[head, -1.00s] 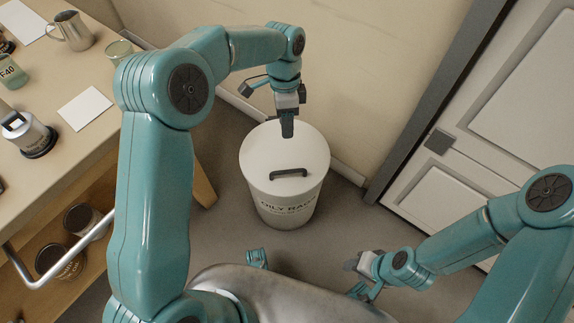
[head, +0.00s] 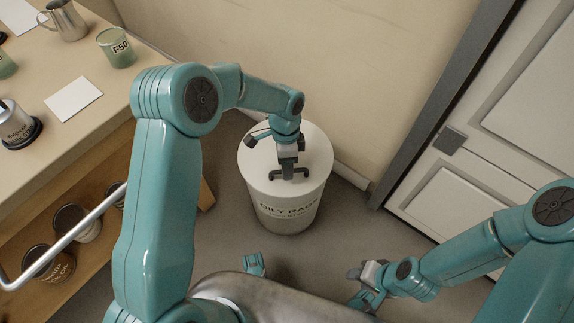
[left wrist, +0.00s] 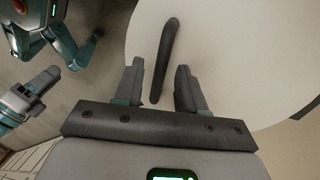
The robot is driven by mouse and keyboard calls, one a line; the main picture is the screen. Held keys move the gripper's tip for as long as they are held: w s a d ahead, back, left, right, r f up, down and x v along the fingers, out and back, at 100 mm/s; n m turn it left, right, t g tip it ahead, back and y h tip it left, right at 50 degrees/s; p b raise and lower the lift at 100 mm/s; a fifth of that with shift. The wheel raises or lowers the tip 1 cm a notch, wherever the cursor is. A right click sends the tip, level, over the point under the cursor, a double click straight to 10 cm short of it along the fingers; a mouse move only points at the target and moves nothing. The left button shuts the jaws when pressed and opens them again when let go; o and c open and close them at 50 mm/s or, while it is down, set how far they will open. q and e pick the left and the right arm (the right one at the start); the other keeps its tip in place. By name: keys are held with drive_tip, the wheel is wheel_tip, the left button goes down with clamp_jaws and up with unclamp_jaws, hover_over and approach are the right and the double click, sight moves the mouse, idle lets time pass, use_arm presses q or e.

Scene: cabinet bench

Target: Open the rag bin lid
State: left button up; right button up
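The white rag bin (head: 285,205), lettered "OILY RAGS", stands on the floor with its round lid (head: 315,160) on it. The lid's dark bar handle (head: 302,172) is partly covered by my left gripper (head: 287,175) in the head view. In the left wrist view the handle (left wrist: 165,60) runs lengthwise, its near end between the two fingers of my left gripper (left wrist: 158,85). The fingers are apart, with a gap on both sides of the handle. My right gripper (head: 362,285) is low at the lower right, away from the bin; its fingers are too small to judge.
A wooden bench (head: 100,110) with a jug, jars and a white card is at the left, cans on its lower shelf. A metal rail (head: 65,240) juts out there. The wall is behind the bin; a white door (head: 500,150) is at the right.

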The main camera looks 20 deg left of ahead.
use_arm(q)
clamp_jaws()
